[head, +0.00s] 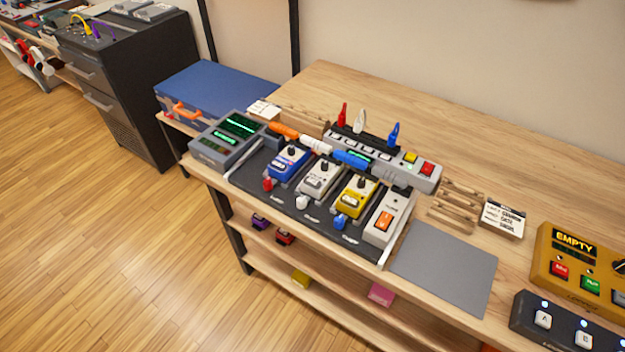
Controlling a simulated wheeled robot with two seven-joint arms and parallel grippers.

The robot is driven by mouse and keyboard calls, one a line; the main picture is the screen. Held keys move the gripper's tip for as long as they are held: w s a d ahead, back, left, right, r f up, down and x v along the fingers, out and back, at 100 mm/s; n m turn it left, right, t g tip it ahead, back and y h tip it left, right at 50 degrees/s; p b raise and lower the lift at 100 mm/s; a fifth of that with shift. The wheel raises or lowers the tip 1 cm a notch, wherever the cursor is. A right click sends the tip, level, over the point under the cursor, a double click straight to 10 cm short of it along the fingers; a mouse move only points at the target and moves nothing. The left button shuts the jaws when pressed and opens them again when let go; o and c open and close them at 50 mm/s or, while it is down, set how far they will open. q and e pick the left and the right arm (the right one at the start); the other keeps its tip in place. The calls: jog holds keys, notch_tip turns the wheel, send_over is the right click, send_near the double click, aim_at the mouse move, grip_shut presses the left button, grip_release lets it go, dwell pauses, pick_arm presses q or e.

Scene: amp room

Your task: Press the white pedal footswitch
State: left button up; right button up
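The white pedal (318,181) stands on the dark pedalboard (285,205), between a blue pedal (289,161) and a yellow pedal (357,196). It has a dark knob on top near its back edge. A lighter plate shows on its front part, too small to tell in detail. A small white round piece (302,202) sits on the board just in front of it. Neither of my grippers is in view, and nothing touches the white pedal from above.
Behind the pedals lie orange, white and blue cable plugs (351,159) and a grey switch strip (381,153). A white unit with an orange switch (387,218) stands right of the yellow pedal. A bare grey mat (445,267) lies further right. Shelves run below.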

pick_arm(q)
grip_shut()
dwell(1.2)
